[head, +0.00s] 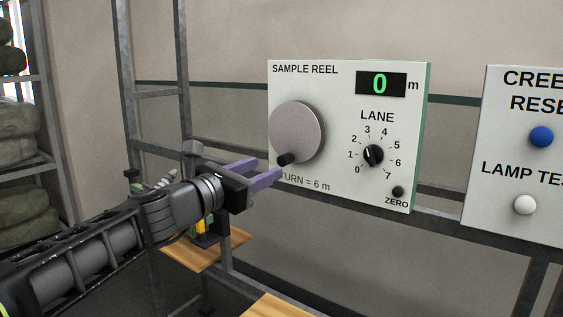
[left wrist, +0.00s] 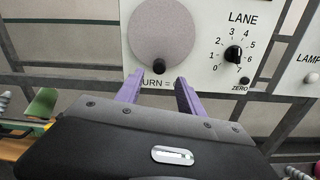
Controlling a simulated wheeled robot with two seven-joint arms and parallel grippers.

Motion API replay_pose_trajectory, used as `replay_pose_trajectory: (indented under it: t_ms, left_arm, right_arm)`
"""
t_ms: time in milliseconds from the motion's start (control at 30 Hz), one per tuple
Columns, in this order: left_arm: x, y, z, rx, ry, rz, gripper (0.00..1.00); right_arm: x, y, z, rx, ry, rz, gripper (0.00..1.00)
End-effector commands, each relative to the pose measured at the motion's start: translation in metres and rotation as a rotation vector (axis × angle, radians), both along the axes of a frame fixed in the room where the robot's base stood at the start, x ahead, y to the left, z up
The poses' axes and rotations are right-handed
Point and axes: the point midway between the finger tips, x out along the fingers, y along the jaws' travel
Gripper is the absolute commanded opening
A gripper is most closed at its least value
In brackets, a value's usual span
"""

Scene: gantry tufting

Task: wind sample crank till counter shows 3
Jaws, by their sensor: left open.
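The sample reel panel (head: 340,185) is white and upright, with a round grey crank disc (head: 297,131) at its left. A black crank knob (head: 286,160) sits at the disc's bottom; it also shows in the left wrist view (left wrist: 158,66). The green counter (head: 380,84) reads 0 m. My left gripper (head: 271,170) is open, its purple fingers pointing at the panel just below and around the knob. In the left wrist view the knob shows between and beyond the fingertips (left wrist: 158,80). Whether they touch it I cannot tell. My right gripper is not in view.
A lane dial (head: 373,155) and a small black ZERO button (head: 398,191) are on the panel's right side. A second panel with a blue button (head: 541,137) and a white button (head: 525,204) stands farther right. Metal frame posts stand behind; a wooden board (head: 275,306) lies below.

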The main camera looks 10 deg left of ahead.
Motion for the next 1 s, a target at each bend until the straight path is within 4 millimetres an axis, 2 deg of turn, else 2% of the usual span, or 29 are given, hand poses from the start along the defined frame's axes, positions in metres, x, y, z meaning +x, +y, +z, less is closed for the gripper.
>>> replay_pose_trajectory:
  t_ms: [167,533,900,1000]
  left_arm:
    - [0.016,-0.006,0.0,0.0,0.002,-0.002,0.45]
    - [0.065,-0.026,0.0,0.001,0.002,-0.002,0.45]
    - [0.071,-0.028,-0.001,0.001,0.001,0.0,0.45]
    - [0.071,-0.028,-0.001,0.001,0.001,0.0,0.37]
  right_arm:
    - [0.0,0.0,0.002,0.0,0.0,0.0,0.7]
    - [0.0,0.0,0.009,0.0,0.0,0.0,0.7]
    - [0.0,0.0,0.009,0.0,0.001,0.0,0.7]
    - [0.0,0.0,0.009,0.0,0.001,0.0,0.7]
